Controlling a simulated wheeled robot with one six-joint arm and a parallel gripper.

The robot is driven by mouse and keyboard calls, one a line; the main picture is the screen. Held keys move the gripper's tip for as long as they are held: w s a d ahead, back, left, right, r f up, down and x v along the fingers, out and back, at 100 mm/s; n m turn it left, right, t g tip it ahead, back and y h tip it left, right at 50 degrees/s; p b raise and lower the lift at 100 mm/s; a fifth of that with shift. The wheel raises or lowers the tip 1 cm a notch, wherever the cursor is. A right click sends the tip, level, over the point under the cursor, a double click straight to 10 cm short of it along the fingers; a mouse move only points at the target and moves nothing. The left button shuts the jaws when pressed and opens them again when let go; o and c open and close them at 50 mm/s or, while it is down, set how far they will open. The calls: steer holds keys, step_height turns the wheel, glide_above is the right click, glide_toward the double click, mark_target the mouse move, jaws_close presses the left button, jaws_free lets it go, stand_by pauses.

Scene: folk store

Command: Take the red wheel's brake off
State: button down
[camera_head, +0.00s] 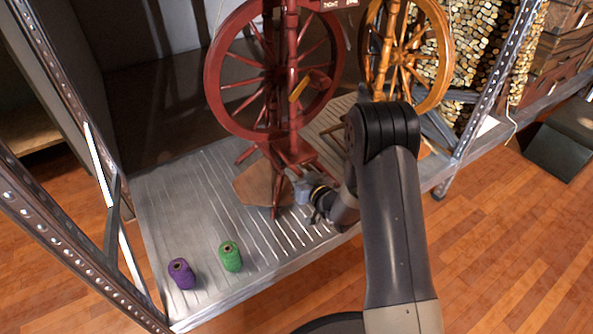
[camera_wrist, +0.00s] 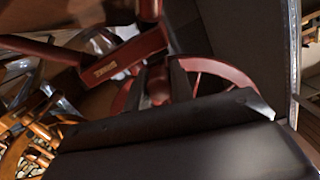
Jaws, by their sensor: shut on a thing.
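The red wheel (camera_head: 292,70), a dark red wooden spinning wheel, stands upright on the grey ribbed shelf. A small yellow-orange lever (camera_head: 298,91) shows at its front post. My gripper (camera_head: 302,188) is low at the wheel's front, by its lower frame and legs. In the wrist view my gripper (camera_wrist: 160,80) is shut on a small red part (camera_wrist: 158,88) of the wheel. A red bar (camera_wrist: 130,58) with a small yellowish label is just left of the fingers, and the wheel's rim shows behind them. I cannot tell clearly which part is the brake.
An orange wooden wheel (camera_head: 405,50) stands close behind at the right. A purple spool (camera_head: 181,274) and a green spool (camera_head: 230,256) stand at the shelf's front left. Perforated metal posts (camera_head: 490,75) bound the shelf (camera_head: 165,215). The shelf's left middle is clear.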

mark_target(296, 169)
step_height(296, 169, up, 3)
steer(key=g+h+p, duration=0.1)
steer(key=g+p, duration=0.1)
steer(key=p, duration=0.4)
steer(key=shift+h, duration=0.4)
steer(key=p, duration=0.1)
steer(key=g+h+p, duration=0.1)
steer(key=p, duration=0.1)
steer(key=shift+w+a+r+g, duration=0.15)
steer(key=shift+r+g, duration=0.15)
steer(key=shift+r, duration=0.05)
steer(key=shift+p, duration=0.45)
steer(key=shift+g+p, duration=0.3)
steer(key=shift+w, duration=0.1)
steer(key=c, duration=1.2)
jaws_free()
steer(key=shift+c, duration=0.2)
